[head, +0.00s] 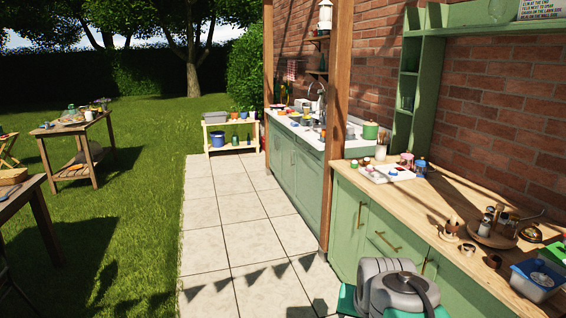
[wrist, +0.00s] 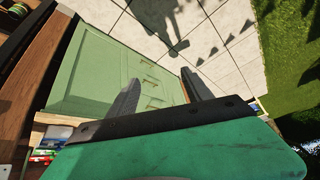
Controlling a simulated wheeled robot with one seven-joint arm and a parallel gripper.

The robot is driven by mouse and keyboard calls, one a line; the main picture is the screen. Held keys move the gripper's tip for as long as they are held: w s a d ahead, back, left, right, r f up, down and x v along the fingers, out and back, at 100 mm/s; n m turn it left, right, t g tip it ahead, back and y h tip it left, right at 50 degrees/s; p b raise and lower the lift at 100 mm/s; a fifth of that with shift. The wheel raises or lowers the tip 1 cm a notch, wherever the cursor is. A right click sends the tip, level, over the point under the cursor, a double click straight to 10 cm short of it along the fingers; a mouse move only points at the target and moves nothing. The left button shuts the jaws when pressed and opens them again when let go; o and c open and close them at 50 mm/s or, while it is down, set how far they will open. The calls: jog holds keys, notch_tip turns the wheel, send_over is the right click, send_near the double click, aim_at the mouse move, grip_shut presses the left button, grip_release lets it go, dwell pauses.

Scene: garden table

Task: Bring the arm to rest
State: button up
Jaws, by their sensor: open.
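My gripper shows in the wrist view (wrist: 160,90), with its two grey fingers spread apart and nothing between them. Below and beyond the fingers are the green cabinet front and the pale paving. In the head view, a grey and teal part of my own arm (head: 392,290) shows at the bottom edge, in front of the green cabinet. The fingers cannot be made out in the head view.
The wooden counter (head: 455,205) on the right holds a tray of small jars (head: 490,232), a blue bin (head: 535,280) and a white tray (head: 388,172). A wooden post (head: 338,120) rises beside the counter. The paving (head: 240,225) to the left is clear.

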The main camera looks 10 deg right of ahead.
jog(key=s+a+n+g+y+p, duration=0.1)
jog(key=s+a+n+g+p, duration=0.1)
jog(key=s+a+n, duration=0.3)
jog(key=s+a+p, duration=0.1)
jog(key=s+a, duration=0.1)
jog(key=a, duration=0.1)
jog(key=shift+s+a+f+g+y, duration=0.2)
jog(key=shift+g+y, duration=0.1)
jog(key=shift+y, duration=0.1)
